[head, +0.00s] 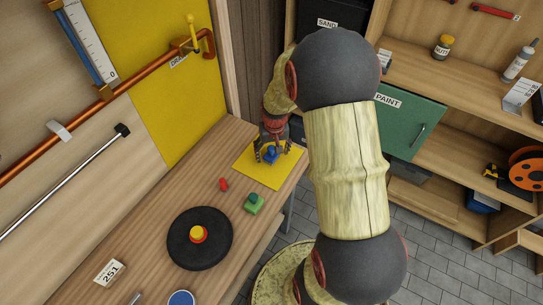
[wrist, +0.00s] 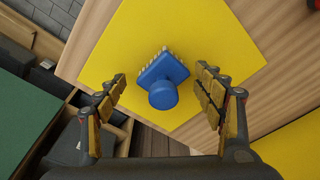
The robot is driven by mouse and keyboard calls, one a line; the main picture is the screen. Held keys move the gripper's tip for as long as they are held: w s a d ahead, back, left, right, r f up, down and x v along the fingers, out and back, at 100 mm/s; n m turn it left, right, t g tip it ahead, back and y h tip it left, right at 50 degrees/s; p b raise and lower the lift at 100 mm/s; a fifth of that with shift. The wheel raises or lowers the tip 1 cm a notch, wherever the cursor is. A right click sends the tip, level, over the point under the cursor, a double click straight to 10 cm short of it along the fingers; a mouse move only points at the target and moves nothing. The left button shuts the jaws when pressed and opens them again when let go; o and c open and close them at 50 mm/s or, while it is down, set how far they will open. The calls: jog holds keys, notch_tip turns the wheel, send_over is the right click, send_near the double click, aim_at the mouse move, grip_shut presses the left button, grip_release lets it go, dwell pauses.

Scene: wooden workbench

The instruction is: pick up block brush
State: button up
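The block brush is blue, with a square block, a round knob and pale bristles along one edge. It lies on a yellow mat (head: 262,176) near the bench's far end. In the wrist view the brush (wrist: 163,78) lies between my two fingers, with a gap on each side. In the head view the brush (head: 271,154) shows between the fingertips. My gripper (wrist: 162,95) is open and empty, pointing down over the mat. It also shows in the head view (head: 271,156).
On the bench are a small red object (head: 224,184), a green block-shaped object (head: 254,203) and a black disc (head: 183,246) with a yellow and red piece. A wall with a copper pipe (head: 150,70) runs along the left. Shelving with a green door (head: 412,128) stands right.

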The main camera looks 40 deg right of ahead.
aim_at(272, 147)
jog(key=c, duration=1)
jog(key=shift+r, duration=0.45)
notch_tip(272, 147, up, 2)
jog(key=shift+r+p, duration=0.1)
jog(key=shift+p, duration=0.4)
jog(key=s+a+r+p, duration=0.4)
jog(key=s+a+r, duration=0.2)
jog(key=s+r, duration=0.4)
jog(key=shift+s, duration=1.35)
